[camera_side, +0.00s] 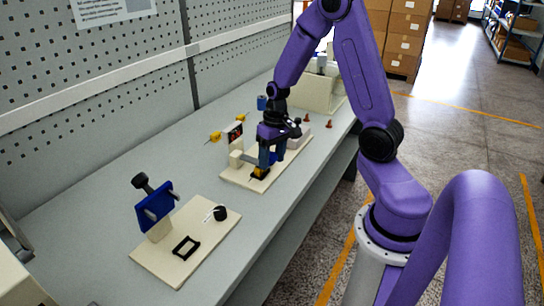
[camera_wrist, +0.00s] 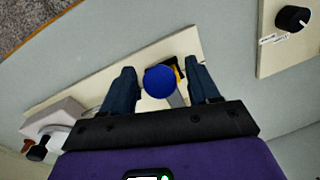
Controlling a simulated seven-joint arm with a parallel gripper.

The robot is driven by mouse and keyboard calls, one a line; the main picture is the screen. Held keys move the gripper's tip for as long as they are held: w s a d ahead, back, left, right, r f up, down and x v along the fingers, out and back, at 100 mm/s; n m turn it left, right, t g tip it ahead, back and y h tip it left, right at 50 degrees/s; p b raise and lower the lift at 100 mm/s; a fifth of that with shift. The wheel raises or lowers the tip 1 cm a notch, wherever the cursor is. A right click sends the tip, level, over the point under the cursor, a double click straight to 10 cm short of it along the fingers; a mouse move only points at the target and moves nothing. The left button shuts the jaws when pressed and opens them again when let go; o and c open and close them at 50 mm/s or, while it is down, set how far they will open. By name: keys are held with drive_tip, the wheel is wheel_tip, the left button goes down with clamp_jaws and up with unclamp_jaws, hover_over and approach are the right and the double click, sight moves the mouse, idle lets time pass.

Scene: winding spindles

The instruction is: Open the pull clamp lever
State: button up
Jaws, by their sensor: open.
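In the wrist view, a round blue knob (camera_wrist: 160,82) lies between the two dark blue fingers of my gripper (camera_wrist: 160,70). A gap shows on both sides of the knob, and the fingers are open. A grey bar runs below the knob, and a black and yellow part (camera_wrist: 180,68) shows just behind it; these look like the pull clamp and its lever. In the side view, my gripper (camera_side: 268,158) points down over the middle cream board (camera_side: 236,178). A black and yellow piece (camera_side: 260,173) shows below it. My gripper hides much of the clamp there.
A front cream board (camera_side: 170,262) carries a blue plate (camera_side: 155,208), a black frame (camera_side: 186,247) and a black knob (camera_side: 220,213). The black knob also shows in the wrist view (camera_wrist: 292,18). Yellow-handled parts (camera_side: 215,136) stand behind my gripper. Grey table is bare between the boards.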

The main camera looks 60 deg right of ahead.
clamp_jaws()
